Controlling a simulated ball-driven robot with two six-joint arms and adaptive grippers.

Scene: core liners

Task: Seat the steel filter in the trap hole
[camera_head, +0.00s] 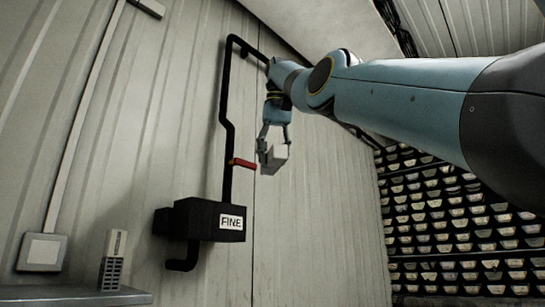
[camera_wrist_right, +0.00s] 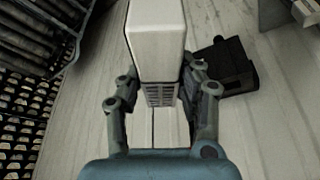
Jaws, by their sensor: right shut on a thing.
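My right gripper (camera_head: 268,155) is shut on a pale grey block with a slotted end, which looks like the steel filter (camera_head: 277,160). In the right wrist view, the block (camera_wrist_right: 157,35) sits between both fingers (camera_wrist_right: 158,88), its slotted part pointing away from my wrist. The black box labelled FINE (camera_head: 200,222), probably the trap, is fixed to the wall, below and left of my gripper and apart from it. It also shows in the right wrist view (camera_wrist_right: 238,75), right of the block. I cannot make out a hole in it. My left gripper is not in view.
A similar slotted block (camera_head: 112,262) stands upright on a metal shelf (camera_head: 75,296) at lower left. A black pipe (camera_head: 228,100) with a red lever (camera_head: 243,163) runs up the wall from the box. Racks of core trays (camera_head: 450,225) fill the right side.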

